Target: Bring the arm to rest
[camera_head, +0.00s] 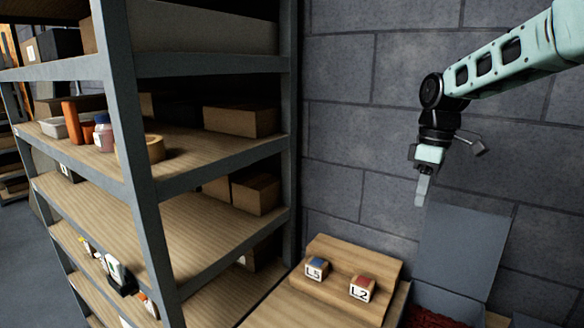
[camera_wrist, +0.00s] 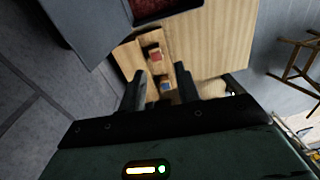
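My gripper (camera_head: 422,190) hangs from my raised arm at the upper right of the head view, pointing down in the air in front of the grey block wall. In the wrist view its two dark fingers stand apart with a gap between them (camera_wrist: 160,72), and nothing is held. Below, on a stepped wooden stand, sit two small labelled blocks: one marked L5 (camera_head: 316,269) and one marked L2 (camera_head: 362,289). The wrist view shows a red-topped block (camera_wrist: 155,55) and a blue-topped block (camera_wrist: 166,87) beyond the fingers.
A tall metal shelf (camera_head: 145,160) with wooden boards, boxes, a tape roll (camera_head: 155,148) and bottles fills the left. A box with dark red contents (camera_head: 432,319) and an upright grey panel (camera_head: 462,250) stand below my gripper. The air around my arm looks clear.

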